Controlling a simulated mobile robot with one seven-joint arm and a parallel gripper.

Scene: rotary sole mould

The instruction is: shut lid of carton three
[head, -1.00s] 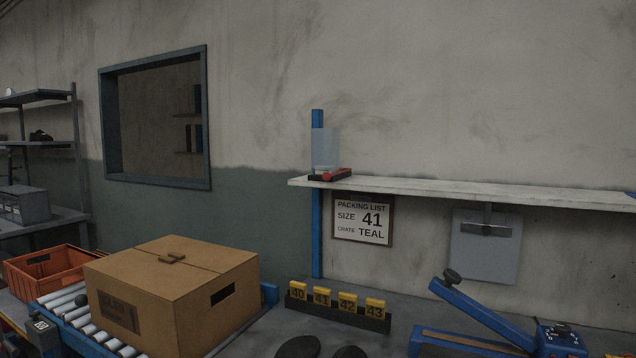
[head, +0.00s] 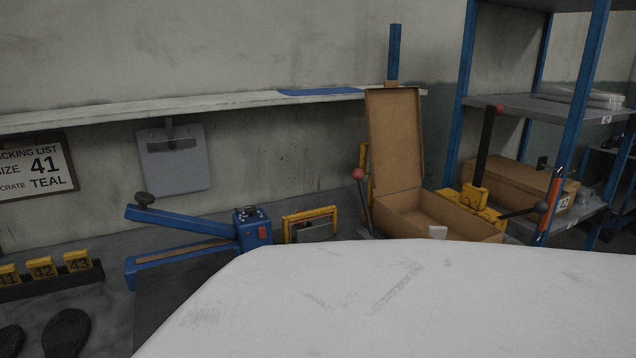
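An open brown carton (head: 462,222) stands on the right side of the bench, by a yellow press frame. Its lid (head: 395,140) stands nearly upright at the back left. A small pale tag shows on its front, but I cannot read a number. A second brown carton (head: 520,186) sits on the rack at the right and looks shut. I cannot tell which carton is number three. My gripper is not in view.
A black lever with a red knob (head: 358,174) stands just left of the open carton. A yellow press frame with a dark post (head: 487,145) stands at its right. A blue lever tool (head: 190,225) lies further left. The lower middle of the view is hidden.

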